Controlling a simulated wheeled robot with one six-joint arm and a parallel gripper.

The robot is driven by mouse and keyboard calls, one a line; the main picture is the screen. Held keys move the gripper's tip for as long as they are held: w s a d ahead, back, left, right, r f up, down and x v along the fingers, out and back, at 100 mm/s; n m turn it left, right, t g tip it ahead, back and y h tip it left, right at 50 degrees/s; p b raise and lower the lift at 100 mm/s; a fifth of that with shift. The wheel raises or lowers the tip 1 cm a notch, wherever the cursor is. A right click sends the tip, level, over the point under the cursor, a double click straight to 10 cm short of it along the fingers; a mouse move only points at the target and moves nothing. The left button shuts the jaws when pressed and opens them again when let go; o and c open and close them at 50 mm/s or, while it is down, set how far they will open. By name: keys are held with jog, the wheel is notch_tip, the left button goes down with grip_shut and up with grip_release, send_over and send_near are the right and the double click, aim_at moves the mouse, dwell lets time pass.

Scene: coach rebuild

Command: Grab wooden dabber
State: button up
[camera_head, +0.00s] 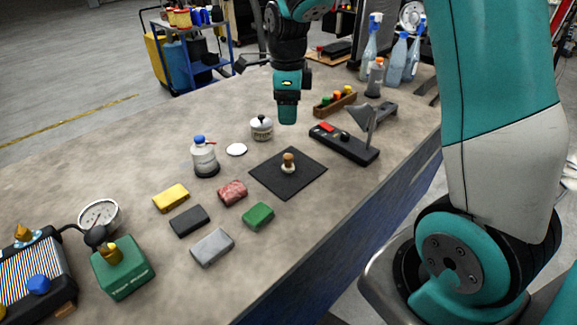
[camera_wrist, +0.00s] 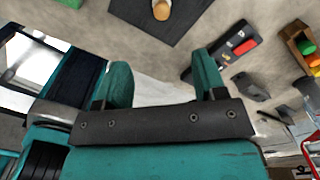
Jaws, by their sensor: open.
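The wooden dabber (camera_head: 288,160) stands upright on a black square mat (camera_head: 300,186) near the middle of the bench. It has a brown top and a pale base. In the wrist view the dabber (camera_wrist: 162,9) shows at the top edge, partly cut off, on the dark mat (camera_wrist: 135,18). My gripper (camera_head: 287,117) points down above the bench, behind the mat in the head view and apart from the dabber. In the wrist view my gripper (camera_wrist: 163,77) has its two teal fingers spread with nothing between them.
A black tool base with a small lamp (camera_head: 345,145) and a wooden rack with coloured caps (camera_head: 335,103) stand right of the mat. A lidded white pot (camera_head: 261,128), a clear bottle (camera_head: 204,157) and several coloured blocks (camera_head: 232,192) lie to the left. The bench's front edge is close.

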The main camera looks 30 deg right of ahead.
aim_at(288, 155)
notch_tip(288, 155, down, 11)
jog(key=shift+r+p, duration=0.1)
jog(key=shift+p, duration=0.75)
jog(key=shift+w+d+f+p, duration=0.1)
jog(key=shift+f+p, duration=0.8)
jog(key=shift+f, duration=1.9)
jog(key=shift+c, duration=0.2)
jog(key=c, duration=0.9)
